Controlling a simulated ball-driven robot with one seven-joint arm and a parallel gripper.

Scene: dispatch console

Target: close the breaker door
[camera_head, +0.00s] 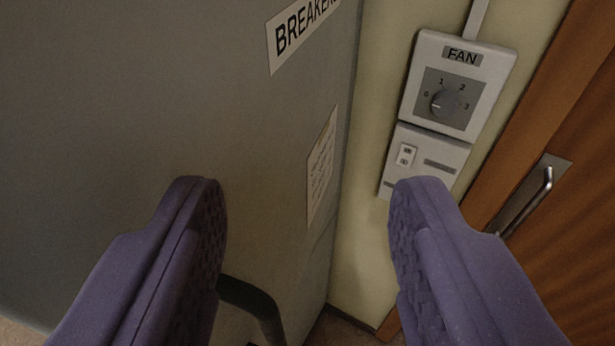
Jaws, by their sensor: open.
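A large grey breaker panel (130,120) fills the left of the view. It carries a white label (298,35) whose visible part reads "BREAKER", cut off by the top edge, and a smaller sheet of fine print (322,168) near its right edge. I take it for the breaker door; I cannot tell how far it stands open. A dark curved handle (255,298) shows low on it, partly hidden behind my left finger. My gripper (308,185) has two purple fingers spread wide, with nothing between them. The handle lies below and just right of the left fingertip.
Right of the panel is a cream wall (365,235) with a white fan control (460,85), its dial near 0. A white socket plate (425,160) is below it. A brown wooden door (580,220) with a metal lever handle (530,200) stands at the right.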

